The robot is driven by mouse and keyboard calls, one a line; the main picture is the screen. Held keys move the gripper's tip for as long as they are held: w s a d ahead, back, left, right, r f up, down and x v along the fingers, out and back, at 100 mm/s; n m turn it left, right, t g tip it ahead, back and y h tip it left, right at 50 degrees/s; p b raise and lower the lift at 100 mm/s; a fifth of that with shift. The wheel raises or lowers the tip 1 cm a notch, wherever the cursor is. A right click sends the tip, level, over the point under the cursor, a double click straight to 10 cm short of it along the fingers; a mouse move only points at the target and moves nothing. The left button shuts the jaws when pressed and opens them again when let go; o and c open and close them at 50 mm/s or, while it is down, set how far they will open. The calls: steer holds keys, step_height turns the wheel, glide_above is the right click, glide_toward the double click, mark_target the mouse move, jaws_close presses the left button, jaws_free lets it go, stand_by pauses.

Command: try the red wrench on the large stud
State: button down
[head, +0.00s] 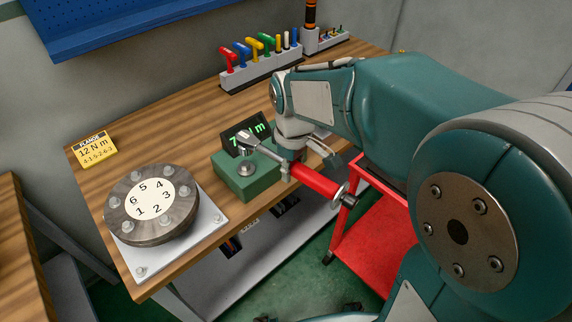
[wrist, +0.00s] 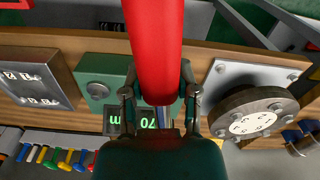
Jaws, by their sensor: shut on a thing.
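My gripper (head: 288,170) is shut on the red handle of the wrench (head: 315,179), in front of the bench's near edge. The wrench's silver head reaches left over the green tester block (head: 231,181). A round metal stud (head: 246,169) shows on the block, just below the head; I cannot tell whether they touch. In the wrist view, the red handle (wrist: 154,45) runs between the fingers of my gripper (wrist: 158,98), and the wrench's head is hidden. The stud (wrist: 97,90) appears left of the gripper there. The block's display shows green digits, partly covered.
A round flange (head: 140,226) with several numbered bolts stands on a white plate at the bench's left. A yellow torque card (head: 95,149) lies behind it. A rack of coloured tools (head: 262,70) stands at the back. A red cart (head: 370,235) is below right.

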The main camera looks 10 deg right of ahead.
steer(key=shift+d, duration=0.2)
steer(key=shift+f, duration=0.1)
steer(key=a+f, duration=0.1)
steer(key=f, duration=0.1)
steer(key=shift+a+f, duration=0.35)
stand_by(0.6)
steer(key=shift+d, duration=0.35)
stand_by(0.7)
steer(key=shift+f, duration=1.8)
stand_by(2.5)
